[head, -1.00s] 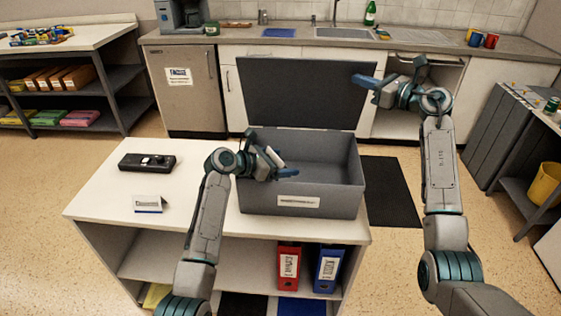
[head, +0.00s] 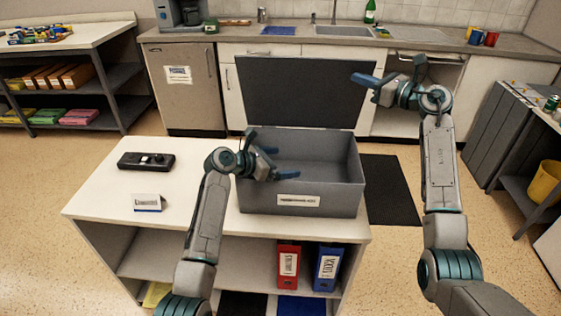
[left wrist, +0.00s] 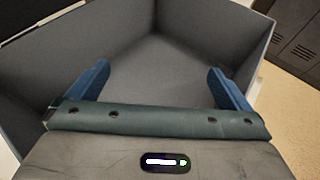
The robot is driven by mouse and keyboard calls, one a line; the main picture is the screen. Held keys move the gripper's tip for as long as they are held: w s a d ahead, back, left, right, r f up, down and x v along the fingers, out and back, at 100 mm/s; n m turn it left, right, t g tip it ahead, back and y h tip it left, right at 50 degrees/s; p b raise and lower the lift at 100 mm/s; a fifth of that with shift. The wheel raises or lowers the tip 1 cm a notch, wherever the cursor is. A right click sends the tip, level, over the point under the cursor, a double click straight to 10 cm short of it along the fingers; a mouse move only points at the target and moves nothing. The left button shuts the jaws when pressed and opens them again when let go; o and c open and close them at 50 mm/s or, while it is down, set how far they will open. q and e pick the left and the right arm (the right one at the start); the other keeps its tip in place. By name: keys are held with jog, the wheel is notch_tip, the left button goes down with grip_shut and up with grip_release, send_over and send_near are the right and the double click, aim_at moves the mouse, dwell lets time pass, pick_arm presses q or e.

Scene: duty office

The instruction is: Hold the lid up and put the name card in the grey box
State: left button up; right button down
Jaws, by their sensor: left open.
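The grey box (head: 300,200) stands on the white cabinet top with its dark lid (head: 310,92) upright at the back. My left gripper (head: 279,162) is open over the box's left side; in the left wrist view its blue fingers (left wrist: 159,72) are apart with nothing between them. No card shows on the visible box inside; part of the floor is hidden by the gripper. A white folded card (head: 147,201) stands on the cabinet top, left of the box. My right gripper (head: 366,82) is at the lid's right edge; I cannot tell whether it touches.
A black device (head: 146,161) lies behind the folded card. Red (head: 289,262) and blue (head: 328,266) binders stand on the shelf below the box. A counter with a sink (head: 343,31) runs behind. The cabinet top's front left is clear.

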jog(key=shift+w+f, duration=0.35)
jog(key=shift+a, duration=0.1)
jog(key=shift+r, duration=0.1)
pick_arm(q)
notch_tip(320, 180, up, 13)
jog(key=shift+w+r, duration=0.15)
dwell(0.7)
jog(key=shift+a, duration=0.1)
jog(key=s+a, duration=0.3)
jog(key=s, duration=1.8)
jog(key=shift+s, duration=0.4)
